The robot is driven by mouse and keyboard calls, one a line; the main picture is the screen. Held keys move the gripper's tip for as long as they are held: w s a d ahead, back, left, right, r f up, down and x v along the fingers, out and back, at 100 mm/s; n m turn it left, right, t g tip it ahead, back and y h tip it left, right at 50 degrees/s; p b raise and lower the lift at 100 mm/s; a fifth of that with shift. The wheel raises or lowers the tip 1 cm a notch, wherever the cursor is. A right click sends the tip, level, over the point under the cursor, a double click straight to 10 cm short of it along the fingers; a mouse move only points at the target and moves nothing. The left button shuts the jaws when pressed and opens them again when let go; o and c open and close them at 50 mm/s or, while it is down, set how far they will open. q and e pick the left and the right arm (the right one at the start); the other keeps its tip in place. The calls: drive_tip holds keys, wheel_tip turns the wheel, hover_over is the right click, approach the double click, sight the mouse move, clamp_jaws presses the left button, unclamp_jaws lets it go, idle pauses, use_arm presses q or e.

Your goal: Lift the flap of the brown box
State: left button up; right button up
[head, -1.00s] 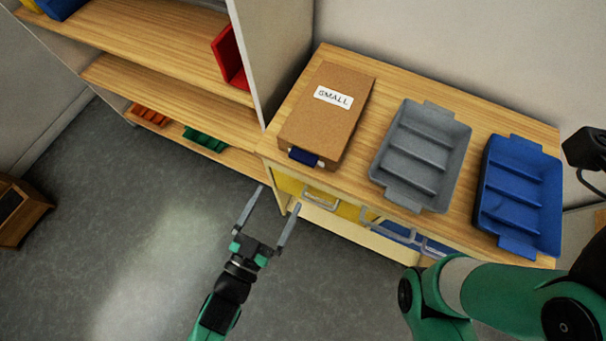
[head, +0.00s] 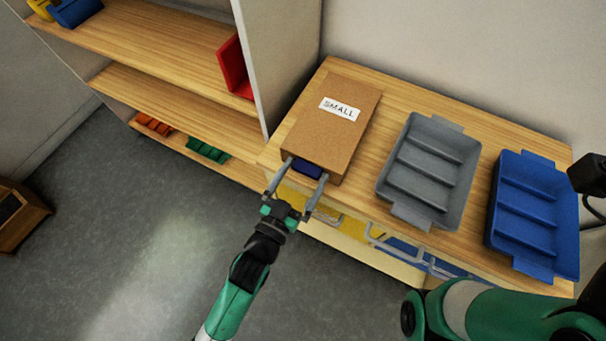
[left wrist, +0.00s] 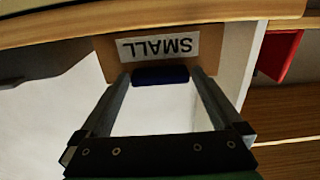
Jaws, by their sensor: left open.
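The brown box (head: 322,135) lies closed on the wooden cabinet top, with a white label reading SMALL (head: 340,109). A dark blue tab (head: 307,169) sticks out from its near edge. My left gripper (head: 307,169) is open, with one finger on each side of the tab. In the left wrist view the blue tab (left wrist: 160,76) sits between the fingertips, and the box (left wrist: 113,66) is behind it. I cannot tell whether the fingers touch the tab. My right gripper is not in view; only part of my right arm shows at the lower right.
A grey tray (head: 428,172) and a blue tray (head: 533,214) stand right of the box. Drawers with handles (head: 395,247) lie below the top's front edge. A shelf unit (head: 175,93) stands left, its upright panel close to the box. Open floor lies in front.

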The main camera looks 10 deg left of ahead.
use_arm(q)
clamp_jaws()
idle(0.5)
drive_tip(key=shift+r, duration=0.15)
